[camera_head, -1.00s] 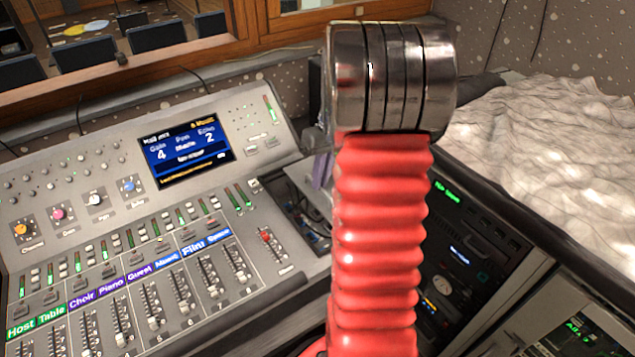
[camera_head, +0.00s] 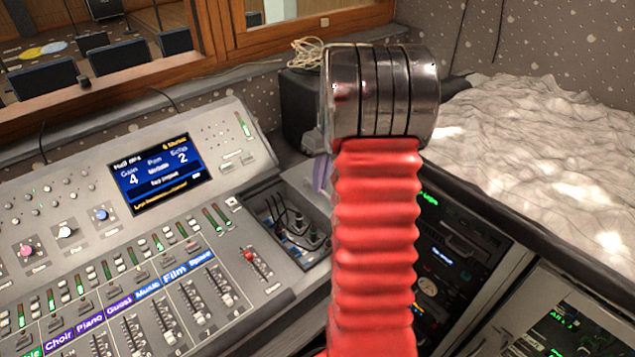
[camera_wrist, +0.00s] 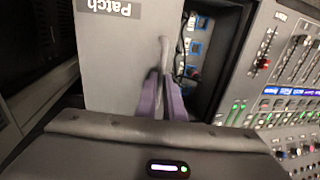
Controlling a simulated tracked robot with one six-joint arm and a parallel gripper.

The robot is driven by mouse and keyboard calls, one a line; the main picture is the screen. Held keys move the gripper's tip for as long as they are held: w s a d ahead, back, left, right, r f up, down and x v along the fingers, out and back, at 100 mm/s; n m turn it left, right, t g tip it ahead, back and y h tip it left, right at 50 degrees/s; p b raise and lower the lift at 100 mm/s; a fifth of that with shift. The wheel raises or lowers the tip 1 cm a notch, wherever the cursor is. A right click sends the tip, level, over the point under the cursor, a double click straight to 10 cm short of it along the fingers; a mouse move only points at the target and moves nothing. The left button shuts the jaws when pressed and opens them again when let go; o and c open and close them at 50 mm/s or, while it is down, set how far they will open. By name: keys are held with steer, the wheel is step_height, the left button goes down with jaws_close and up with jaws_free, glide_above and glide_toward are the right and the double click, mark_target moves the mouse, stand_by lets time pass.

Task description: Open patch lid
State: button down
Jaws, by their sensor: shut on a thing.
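The patch lid (camera_wrist: 115,60) is a grey panel marked "Patch", at the upper left in the wrist view. My gripper (camera_wrist: 160,88) has purple fingers shut on the lid's handle (camera_wrist: 164,50), a slim grey bar near the lid's right edge. The patch bay (camera_wrist: 196,50) shows uncovered beside the lid, with blue-framed sockets and dark cables inside. In the head view the bay (camera_head: 289,228) is open, with cables and connectors in it. There my gripper (camera_head: 321,171) is mostly hidden behind my red arm, and so is most of the lid.
The mixing console (camera_head: 75,165) with faders and a lit screen (camera_head: 160,172) lies left of the bay. A dark speaker-like box (camera_head: 297,112) stands behind. Rack equipment (camera_head: 437,260) and a pale crumpled surface (camera_head: 560,150) are on the right.

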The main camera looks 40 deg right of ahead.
steer(key=c, duration=1.9)
jaws_free()
steer(key=shift+o, duration=0.2)
steer(key=shift+r, duration=0.1)
step_height(320, 180, up, 13)
steer(key=d, duration=0.2)
steer(key=shift+d+r, duration=0.15)
steer(key=shift+d, duration=0.15)
